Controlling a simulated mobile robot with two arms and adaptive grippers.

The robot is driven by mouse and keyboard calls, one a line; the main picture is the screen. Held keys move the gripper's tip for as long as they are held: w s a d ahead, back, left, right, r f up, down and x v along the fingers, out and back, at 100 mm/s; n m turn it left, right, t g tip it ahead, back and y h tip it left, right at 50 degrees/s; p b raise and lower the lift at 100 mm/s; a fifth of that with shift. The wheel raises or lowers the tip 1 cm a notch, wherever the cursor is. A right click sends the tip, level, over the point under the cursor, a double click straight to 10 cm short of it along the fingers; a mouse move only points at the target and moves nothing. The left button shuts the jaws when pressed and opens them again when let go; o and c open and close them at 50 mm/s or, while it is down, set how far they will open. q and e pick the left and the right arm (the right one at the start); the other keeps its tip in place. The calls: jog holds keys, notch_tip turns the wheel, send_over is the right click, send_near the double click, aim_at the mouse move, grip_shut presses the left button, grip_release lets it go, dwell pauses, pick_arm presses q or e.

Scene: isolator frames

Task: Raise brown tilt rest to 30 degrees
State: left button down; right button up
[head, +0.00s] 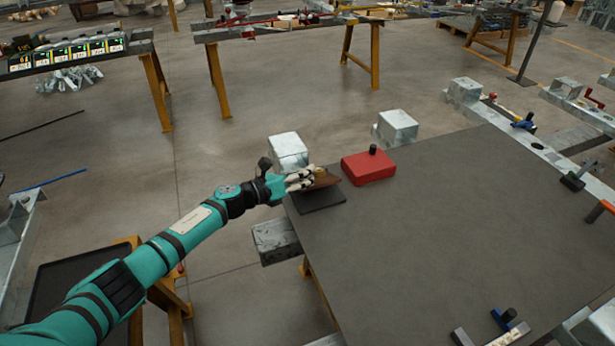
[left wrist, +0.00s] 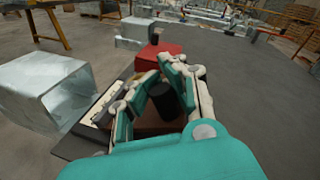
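The brown tilt rest (head: 327,180) is a brown plate over a flat dark base (head: 322,199) at the mat's left corner. The plate looks a little raised from the base; I cannot read its angle. My left gripper (head: 306,178) is at the plate, its white fingers covering part of it. In the left wrist view, the fingers (left wrist: 161,70) bend inward and close around a dark upright knob (left wrist: 167,102) above the brown surface (left wrist: 152,127). The fingertips are close together. My right gripper is in neither view.
A red box (head: 368,167) with a black knob stands just right of the rest. Pale metal blocks (head: 288,149) (head: 397,127) stand behind the mat's edge. The grey mat (head: 465,225) is mostly clear. A blue-and-black clamp (head: 509,320) lies at its front.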

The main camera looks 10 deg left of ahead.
pick_arm(q)
jog(key=shift+w+a+r, duration=0.3)
jog(key=shift+a, duration=0.35)
jog(key=c, duration=1.2)
grip_release()
jog(key=shift+s+a, duration=0.3)
jog(key=shift+s, duration=0.1)
jog(key=shift+o, duration=0.2)
jog(key=shift+d+f, duration=0.1)
jog(key=shift+d, duration=0.15)
jog(key=v, duration=1.2)
